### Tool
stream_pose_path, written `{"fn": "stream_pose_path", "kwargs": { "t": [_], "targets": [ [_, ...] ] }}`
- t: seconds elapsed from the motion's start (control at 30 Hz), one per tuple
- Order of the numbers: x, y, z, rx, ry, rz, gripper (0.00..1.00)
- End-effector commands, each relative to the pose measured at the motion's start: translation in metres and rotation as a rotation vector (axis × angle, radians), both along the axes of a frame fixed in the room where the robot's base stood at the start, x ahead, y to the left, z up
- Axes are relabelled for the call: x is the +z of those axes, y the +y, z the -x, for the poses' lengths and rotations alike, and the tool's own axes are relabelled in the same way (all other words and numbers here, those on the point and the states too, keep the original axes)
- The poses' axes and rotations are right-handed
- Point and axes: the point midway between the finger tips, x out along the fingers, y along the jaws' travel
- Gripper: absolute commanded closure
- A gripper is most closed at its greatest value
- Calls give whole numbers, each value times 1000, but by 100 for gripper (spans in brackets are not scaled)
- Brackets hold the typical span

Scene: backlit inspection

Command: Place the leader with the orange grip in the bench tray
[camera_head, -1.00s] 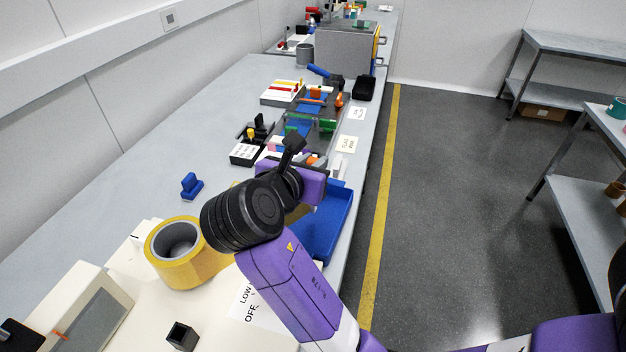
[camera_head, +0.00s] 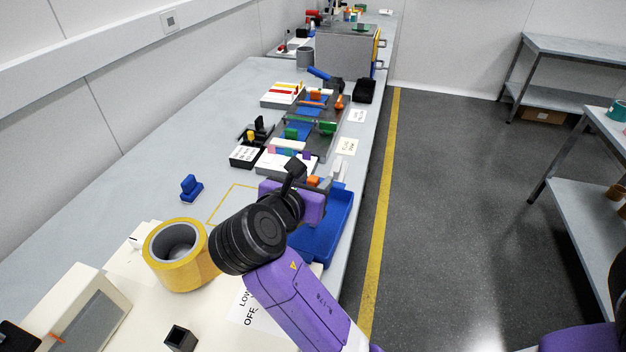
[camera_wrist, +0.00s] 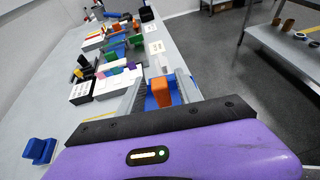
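My gripper (camera_head: 322,186) points away from me over the far part of the blue bench tray (camera_head: 338,225). The orange grip (camera_head: 313,181) of the leader shows at its fingertips. In the wrist view the orange grip (camera_wrist: 160,92) stands between the two grey fingers of my gripper (camera_wrist: 160,88), with blue tray (camera_wrist: 183,92) behind and beside it. The rest of the leader is hidden by my gripper. I cannot tell its height above the tray floor.
A white box with coloured pieces (camera_head: 272,165) and a black box (camera_head: 246,157) lie just beyond. A yellow tape roll (camera_head: 180,268) and a blue block (camera_head: 190,188) stand left. A yellow outlined area (camera_head: 232,203) on the bench is bare.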

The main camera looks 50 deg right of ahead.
Motion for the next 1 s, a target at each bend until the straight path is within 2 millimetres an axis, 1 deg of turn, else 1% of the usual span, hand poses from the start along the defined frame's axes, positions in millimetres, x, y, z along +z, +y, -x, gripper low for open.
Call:
{"fn": "stream_pose_path", "kwargs": {
  "t": [0.2, 0.27, 0.37, 0.6, 0.7, 0.83, 1.0],
  "targets": [
    [3, 1, 0, 0, -3, -1, 59],
    [6, 7, 1, 3, -3, 0, 59],
    [13, 22, 4, 5, -2, 0, 59],
    [33, 67, 16, 5, -2, 0, 59],
    [40, 83, 20, 5, -2, 0, 59],
    [46, 98, 24, 3, -1, 0, 59],
    [49, 107, 27, 1, 0, 0, 59]
  ]
}}
